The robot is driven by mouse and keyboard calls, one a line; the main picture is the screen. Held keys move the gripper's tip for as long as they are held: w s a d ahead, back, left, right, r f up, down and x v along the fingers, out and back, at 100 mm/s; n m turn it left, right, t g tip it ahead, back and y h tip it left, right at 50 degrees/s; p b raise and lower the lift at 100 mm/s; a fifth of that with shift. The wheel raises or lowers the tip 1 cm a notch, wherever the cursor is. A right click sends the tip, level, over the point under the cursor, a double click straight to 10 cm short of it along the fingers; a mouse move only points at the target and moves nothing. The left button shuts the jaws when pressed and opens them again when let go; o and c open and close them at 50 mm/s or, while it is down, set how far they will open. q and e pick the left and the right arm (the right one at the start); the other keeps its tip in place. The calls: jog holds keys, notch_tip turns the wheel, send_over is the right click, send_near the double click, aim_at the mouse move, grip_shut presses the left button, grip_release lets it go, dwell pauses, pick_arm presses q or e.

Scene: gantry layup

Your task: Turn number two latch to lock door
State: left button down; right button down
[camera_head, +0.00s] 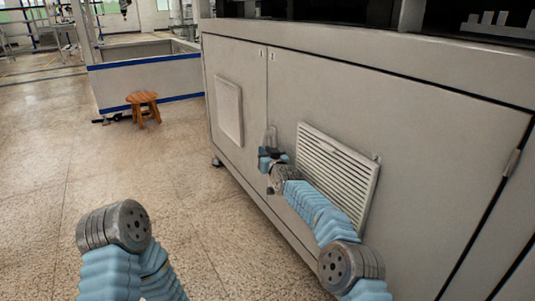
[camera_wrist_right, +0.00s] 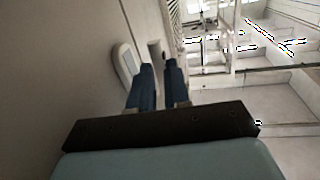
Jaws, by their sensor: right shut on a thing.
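The grey cabinet door (camera_head: 390,125) with the slatted vent stands closed beside the left door panel (camera_head: 229,62). A small latch (camera_head: 271,134) shows at the seam between the two doors, just above my right gripper (camera_head: 268,155). My right gripper is at the seam, with its blue fingers shut on the latch, whose lower part it hides. In the right wrist view, the fingers (camera_wrist_right: 157,78) lie on either side of a narrow grey piece (camera_wrist_right: 155,50). A pale rounded plate (camera_wrist_right: 126,63) is left of them. The latch's exact angle is hard to tell. My left gripper is out of view.
A slatted vent (camera_head: 338,174) projects from the right door, close beside my right forearm. A plain panel (camera_head: 229,110) is on the left door. A wooden stool (camera_head: 144,104) stands at the back left. The speckled floor (camera_head: 60,170) on the left is clear.

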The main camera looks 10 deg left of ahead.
jog(key=c, duration=1.1)
grip_release()
jog(key=v, duration=1.3)
jog(key=shift+s+d, duration=0.15)
jog(key=shift+s, duration=0.2)
